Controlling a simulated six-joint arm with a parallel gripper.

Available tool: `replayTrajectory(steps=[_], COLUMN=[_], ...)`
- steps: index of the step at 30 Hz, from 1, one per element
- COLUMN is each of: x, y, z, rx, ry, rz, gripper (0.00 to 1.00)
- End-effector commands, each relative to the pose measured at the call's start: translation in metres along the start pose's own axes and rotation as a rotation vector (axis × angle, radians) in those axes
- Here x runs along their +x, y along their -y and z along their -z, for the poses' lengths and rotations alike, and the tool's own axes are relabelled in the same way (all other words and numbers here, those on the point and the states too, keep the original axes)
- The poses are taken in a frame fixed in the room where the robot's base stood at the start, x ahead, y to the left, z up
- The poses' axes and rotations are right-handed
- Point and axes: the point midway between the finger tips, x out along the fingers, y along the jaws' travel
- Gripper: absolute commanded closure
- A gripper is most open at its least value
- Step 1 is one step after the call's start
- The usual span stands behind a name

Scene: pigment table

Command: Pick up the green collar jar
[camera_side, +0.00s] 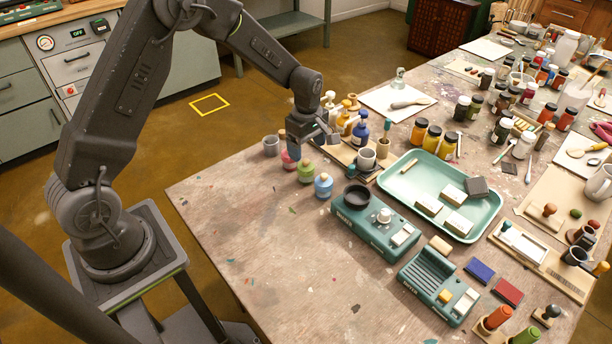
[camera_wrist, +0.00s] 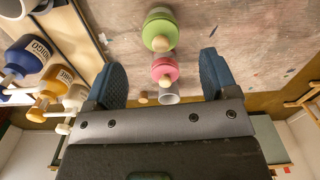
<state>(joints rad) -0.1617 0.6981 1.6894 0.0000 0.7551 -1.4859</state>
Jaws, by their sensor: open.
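The green collar jar (camera_side: 306,172) stands on the table near its left edge, in a row between a pink collar jar (camera_side: 289,160) and a blue collar jar (camera_side: 323,186). In the wrist view the green collar jar (camera_wrist: 159,32) shows at top centre, beyond the fingertips, with a pale knob on its lid. The pink collar jar (camera_wrist: 165,70) appears between the fingers there. My gripper (camera_side: 313,143) is open and empty, above and slightly behind the green jar in the side view. Both blue fingers of my gripper (camera_wrist: 162,68) show in the wrist view, apart from the jars.
A grey cup (camera_side: 271,146) stands behind the pink jar. A wooden tray with an indigo bottle (camera_side: 360,134) is close on the right. A teal device (camera_side: 375,222) sits to the right of the blue jar. The front left tabletop (camera_side: 240,220) is clear.

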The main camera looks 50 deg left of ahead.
Motion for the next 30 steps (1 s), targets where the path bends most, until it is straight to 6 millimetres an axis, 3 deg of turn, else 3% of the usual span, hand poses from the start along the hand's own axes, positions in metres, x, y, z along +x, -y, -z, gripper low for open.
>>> replayTrajectory(steps=[4,11,21,30], x=[0.027,0.043,0.087,0.092], y=[0.001,0.001,0.000,0.000], z=[0.000,0.000,0.003,0.003], rx=[0.001,0.002,0.004,0.004], ry=[0.000,0.000,0.002,0.002], rz=[0.003,0.001,0.000,-0.002], gripper=[0.20,0.20,0.20,0.20])
